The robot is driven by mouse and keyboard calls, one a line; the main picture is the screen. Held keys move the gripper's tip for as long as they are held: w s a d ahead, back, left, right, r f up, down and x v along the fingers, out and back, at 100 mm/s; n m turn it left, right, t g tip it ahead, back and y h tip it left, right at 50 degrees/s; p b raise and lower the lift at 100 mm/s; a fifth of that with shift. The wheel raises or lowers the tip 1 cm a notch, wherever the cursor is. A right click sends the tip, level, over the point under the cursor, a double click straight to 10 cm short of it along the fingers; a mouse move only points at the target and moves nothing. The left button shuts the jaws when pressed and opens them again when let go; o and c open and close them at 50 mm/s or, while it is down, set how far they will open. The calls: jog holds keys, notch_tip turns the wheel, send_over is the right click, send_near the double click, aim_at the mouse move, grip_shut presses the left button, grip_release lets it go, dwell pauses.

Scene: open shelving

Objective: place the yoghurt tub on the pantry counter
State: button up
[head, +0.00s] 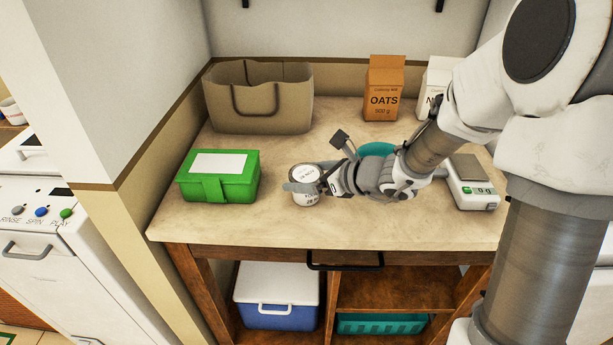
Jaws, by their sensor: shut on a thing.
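The yoghurt tub (305,198) is a small white round tub with a printed lid, at the middle of the pantry counter (400,225). My gripper (308,182) reaches in from the right and is shut on the tub at its upper part. The tub looks upright. Its base looks to be at or just above the counter top; I cannot tell whether it touches. My gripper's fingers hide part of the lid and the tub's right side.
A green box (220,188) stands left of the tub. A brown bag (258,105), an oats carton (383,95) and a white carton (433,88) stand at the back. A teal item (376,149) lies behind my wrist. A kitchen scale (470,190) stands right. The front strip is clear.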

jog(key=o, duration=1.1)
jog(key=shift+f, duration=0.1)
jog(key=p+v, duration=0.3)
jog(key=v, duration=0.9)
